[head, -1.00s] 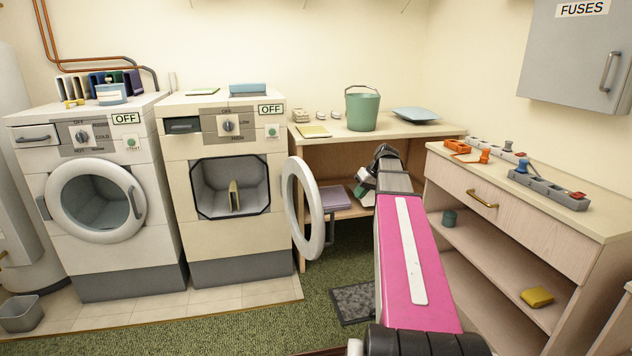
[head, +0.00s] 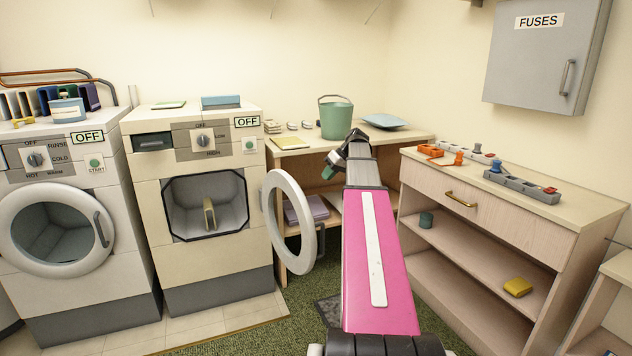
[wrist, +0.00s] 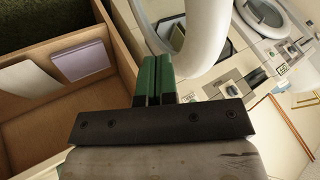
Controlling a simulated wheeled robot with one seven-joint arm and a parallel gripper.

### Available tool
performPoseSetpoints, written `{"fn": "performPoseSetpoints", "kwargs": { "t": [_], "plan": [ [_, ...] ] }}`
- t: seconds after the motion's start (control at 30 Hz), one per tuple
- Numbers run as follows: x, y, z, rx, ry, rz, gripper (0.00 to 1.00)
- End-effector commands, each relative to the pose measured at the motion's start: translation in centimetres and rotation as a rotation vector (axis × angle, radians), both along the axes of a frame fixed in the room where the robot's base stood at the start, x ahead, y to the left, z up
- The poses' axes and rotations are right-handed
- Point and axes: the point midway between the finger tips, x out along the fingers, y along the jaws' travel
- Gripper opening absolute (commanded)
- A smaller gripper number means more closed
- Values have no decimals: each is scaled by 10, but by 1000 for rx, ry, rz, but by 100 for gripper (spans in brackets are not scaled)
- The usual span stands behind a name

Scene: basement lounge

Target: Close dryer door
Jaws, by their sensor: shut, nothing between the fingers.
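The dryer (head: 215,255) stands left of centre in the head view, labelled OFF. Its round white-rimmed door (head: 309,230) is swung wide open on the right side of the opening, and a tan item (head: 209,213) shows inside the drum. My gripper (head: 331,167) is at the end of my pink arm, right of the door's upper rim. In the wrist view my gripper (wrist: 154,62) shows its two green fingers together and empty. The white door rim (wrist: 207,40) is close by on their right; I cannot tell whether they touch.
A washer (head: 60,230) stands left of the dryer. A wooden counter (head: 290,150) with a green bucket (head: 336,121) is behind the door. A wooden drawer cabinet (head: 500,200) stands at the right. Green carpet lies below.

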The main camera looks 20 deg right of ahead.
Motion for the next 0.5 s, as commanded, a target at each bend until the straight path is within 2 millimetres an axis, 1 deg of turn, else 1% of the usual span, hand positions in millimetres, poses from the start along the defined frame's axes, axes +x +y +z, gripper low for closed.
{"fn": "performPoseSetpoints", "kwargs": {
  "t": [0.4,0.47,0.5],
  "plan": [
    [21,42,-61,0,2,1,0],
    [23,47,-70,0,1,0,0],
    [21,54,-70,-1,0,1,0]
  ]
}}
